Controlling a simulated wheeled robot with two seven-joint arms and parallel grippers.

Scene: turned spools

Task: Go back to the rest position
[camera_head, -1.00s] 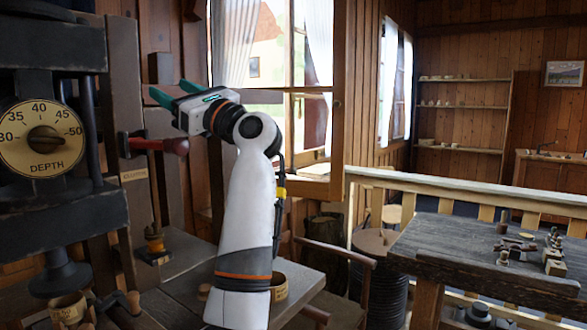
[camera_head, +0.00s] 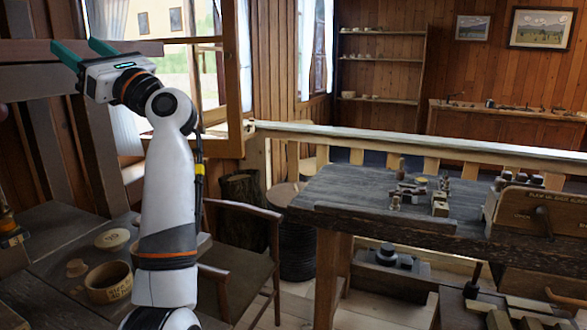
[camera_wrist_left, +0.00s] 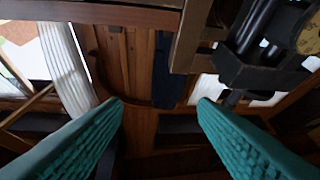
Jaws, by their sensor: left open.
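My left gripper (camera_head: 84,53) is raised at the upper left of the head view, on my white arm. Its two teal fingers are spread apart with nothing between them. In the left wrist view the teal fingers (camera_wrist_left: 160,110) stand wide apart, with wooden wall and dark beams beyond them. The gripper is high above the bench at the left. My right gripper is in neither view.
A round wooden bowl (camera_head: 109,283) and a pale disc (camera_head: 112,239) are on the left bench. A chair (camera_head: 245,255) stands beside it. A dark worktable (camera_head: 340,205) with small turned pieces stands at the right, before a wooden railing (camera_head: 400,147).

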